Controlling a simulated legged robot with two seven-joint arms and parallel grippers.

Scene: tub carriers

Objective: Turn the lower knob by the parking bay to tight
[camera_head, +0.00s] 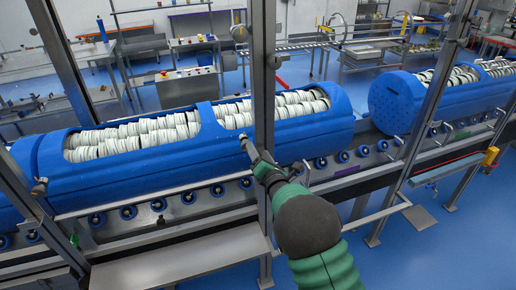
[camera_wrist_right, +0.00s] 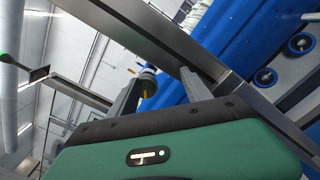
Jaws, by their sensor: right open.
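My right gripper (camera_head: 248,148) reaches up to the upright metal post (camera_head: 264,75) in the middle of the head view. In the right wrist view its two fingers (camera_wrist_right: 160,77) are apart. A small dark round knob (camera_wrist_right: 148,84) with a pale rim and a yellow mark shows between them, closer to the left finger. I cannot tell whether the fingers touch it. In the head view this knob is hidden or too small to make out near the fingertips. My left gripper is not in view.
Long blue tubs (camera_head: 300,134) filled with white discs lie on a roller conveyor behind the post. Another blue tub (camera_head: 395,104) stands to the right. A slanted post (camera_head: 430,100) and a yellow-red handle (camera_head: 490,156) are further right. Blue floor (camera_head: 460,230) is clear at front right.

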